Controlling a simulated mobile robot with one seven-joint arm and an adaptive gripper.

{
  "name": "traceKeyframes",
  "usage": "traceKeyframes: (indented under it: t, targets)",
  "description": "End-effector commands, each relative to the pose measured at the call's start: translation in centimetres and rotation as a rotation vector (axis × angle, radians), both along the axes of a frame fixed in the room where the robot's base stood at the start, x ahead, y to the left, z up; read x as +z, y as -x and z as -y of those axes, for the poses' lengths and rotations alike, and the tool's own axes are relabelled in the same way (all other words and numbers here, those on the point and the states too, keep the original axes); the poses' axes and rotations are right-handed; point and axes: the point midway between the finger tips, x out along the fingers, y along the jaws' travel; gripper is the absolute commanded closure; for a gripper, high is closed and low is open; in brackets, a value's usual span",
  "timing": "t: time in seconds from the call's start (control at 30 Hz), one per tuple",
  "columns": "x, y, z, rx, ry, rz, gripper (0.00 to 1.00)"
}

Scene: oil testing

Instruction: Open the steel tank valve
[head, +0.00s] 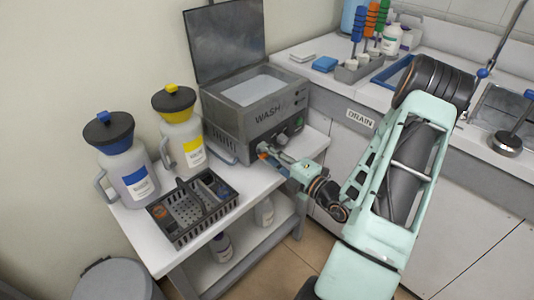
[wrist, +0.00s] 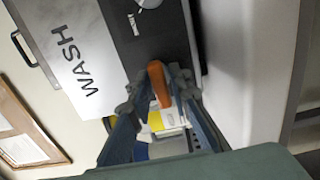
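The steel tank (head: 262,112), marked WASH, stands on the white cart with its lid raised. It also shows in the wrist view (wrist: 82,45). Its valve has an orange handle (wrist: 159,84), seen in the wrist view and as a small orange spot in the head view (head: 263,154). My gripper (wrist: 157,88) is at the tank's front, low down. Its two fingers are apart, one on each side of the orange handle. A gap shows on the left of the handle; on the right I cannot tell whether the finger touches it. The valve body is mostly hidden.
The white cart (head: 150,217) also holds a blue-lidded jug (head: 125,170), a yellow-lidded jug (head: 183,140) and a dark basket (head: 193,208). The sink counter (head: 330,75) with a DRAIN label stands close on the right. Bottles stand on the cart's lower shelf.

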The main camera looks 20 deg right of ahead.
Motion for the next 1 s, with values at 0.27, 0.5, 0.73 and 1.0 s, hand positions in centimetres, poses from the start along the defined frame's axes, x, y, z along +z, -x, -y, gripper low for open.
traceKeyframes:
  t: [0.27,0.5,0.73,1.0]
  targets:
    - [0.01,0.02,0.02,0.000,0.000,0.000,1.00]
    - [0.05,0.02,0.02,0.000,0.022,0.008,1.00]
    - [0.08,0.03,0.01,0.001,0.124,0.045,1.00]
    - [0.05,0.04,-0.01,0.001,0.343,0.123,1.00]
